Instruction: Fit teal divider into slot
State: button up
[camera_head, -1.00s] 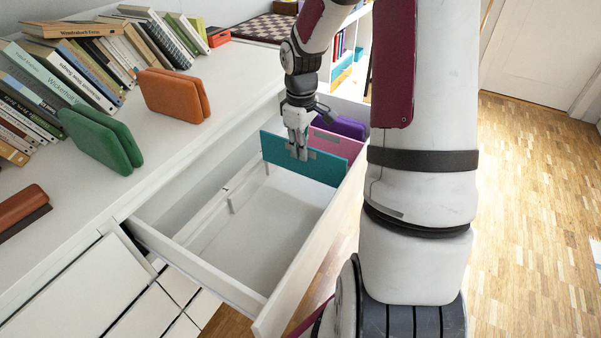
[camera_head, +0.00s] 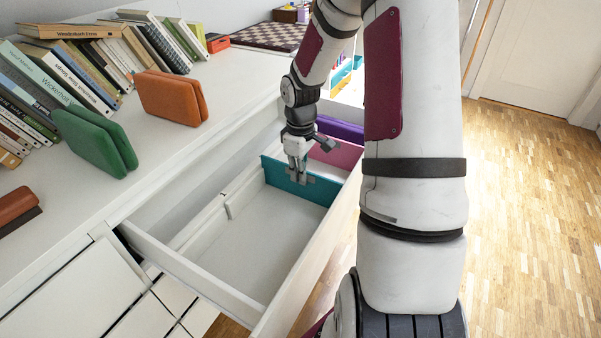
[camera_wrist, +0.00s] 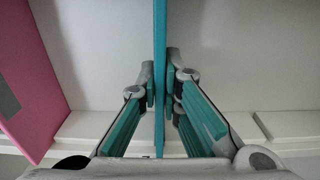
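The teal divider (camera_head: 318,192) stands upright across the white drawer (camera_head: 283,265), low between its side walls. Its top edge is near the height of the walls. My gripper (camera_head: 298,178) is over the middle of its top edge. In the wrist view, the divider (camera_wrist: 160,45) runs between the two fingertips (camera_wrist: 160,88), which are closed against its faces. A small white slot rail (camera_head: 228,210) shows on the drawer's left inner wall. The divider's bottom edge and right end fit are hard to see, so I cannot tell how deep it sits.
A pink divider (camera_head: 338,153) and a purple divider (camera_head: 340,129) stand behind it; the pink one (camera_wrist: 25,75) is left in the wrist view. The cabinet top holds books (camera_head: 75,75), an orange case (camera_head: 172,97) and a green case (camera_head: 95,140). The drawer's front half is empty.

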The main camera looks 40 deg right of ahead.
jog(key=o, duration=0.4)
notch_tip(320, 180, up, 12)
jog(key=p, duration=0.5)
jog(key=s+a+r+h, duration=0.1)
jog(key=s+a+r, duration=0.3)
jog(key=a+r, duration=0.35)
jog(key=s+a+r+m, duration=0.1)
jog(key=s+a, duration=0.3)
jog(key=s, duration=0.4)
jog(key=s+a+r+m, duration=0.1)
jog(key=s+a+r, duration=0.3)
jog(key=s, duration=0.4)
jog(key=s+a+r+m+y, duration=0.1)
jog(key=s+a+r+m, duration=0.1)
jog(key=s+a, duration=0.4)
jog(key=s, duration=0.3)
jog(key=shift+r+t, duration=0.3)
jog(key=shift+r, duration=0.1)
jog(key=shift+r, duration=0.1)
